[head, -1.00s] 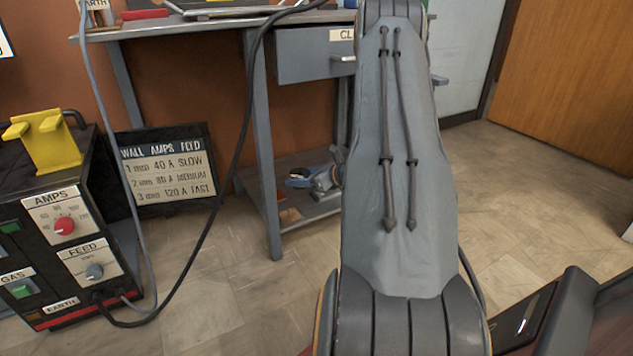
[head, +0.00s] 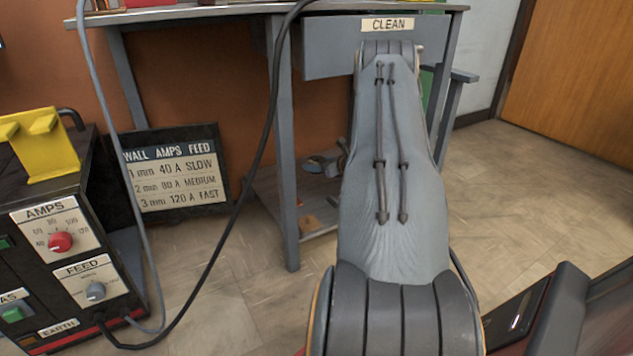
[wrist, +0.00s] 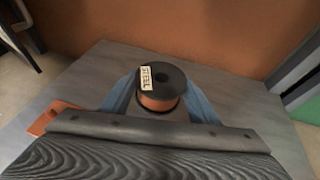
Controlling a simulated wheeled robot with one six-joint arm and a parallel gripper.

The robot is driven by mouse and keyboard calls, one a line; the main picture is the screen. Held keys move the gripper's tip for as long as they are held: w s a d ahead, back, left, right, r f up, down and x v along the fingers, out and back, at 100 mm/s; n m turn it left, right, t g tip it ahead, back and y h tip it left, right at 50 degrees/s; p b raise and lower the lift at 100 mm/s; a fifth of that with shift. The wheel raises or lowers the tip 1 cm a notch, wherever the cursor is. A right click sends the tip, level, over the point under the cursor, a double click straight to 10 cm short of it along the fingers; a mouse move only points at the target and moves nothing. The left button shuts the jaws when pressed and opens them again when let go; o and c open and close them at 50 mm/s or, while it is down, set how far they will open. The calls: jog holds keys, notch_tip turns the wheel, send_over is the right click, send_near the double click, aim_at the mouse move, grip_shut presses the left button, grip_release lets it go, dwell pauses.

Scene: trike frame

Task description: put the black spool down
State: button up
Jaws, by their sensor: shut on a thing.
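The black spool (wrist: 163,78) shows in the wrist view, with black flanges, an orange-copper winding and a white label reading STEEL. It is upright between the blue fingers of my gripper (wrist: 160,98), which is shut on it. Below it is a grey flat surface (wrist: 95,75), which looks like the low shelf (head: 268,190) under the workbench in the head view. I cannot tell whether the spool touches that surface.
An orange-brown piece (wrist: 52,118) lies on the grey surface at left. A bench leg (head: 286,150) stands left of my arm, and a drawer (head: 330,55) labelled CLEAN hangs above. A dark cable (head: 245,170) hangs down to the welder box (head: 75,240).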

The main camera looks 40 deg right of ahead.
aim_at(317, 181)
notch_tip(317, 181, down, 5)
jog(key=b, duration=0.2)
jog(key=shift+b, duration=0.35)
jog(key=shift+r, duration=0.1)
jog(key=o, duration=1.3)
jog(key=p+v, duration=0.7)
jog(key=v, duration=0.3)
jog(key=shift+s+r, duration=0.2)
jog(key=shift+s, duration=0.15)
jog(key=shift+s+r+p, duration=0.15)
jog(key=shift+s+p, duration=0.2)
jog(key=shift+s, duration=0.2)
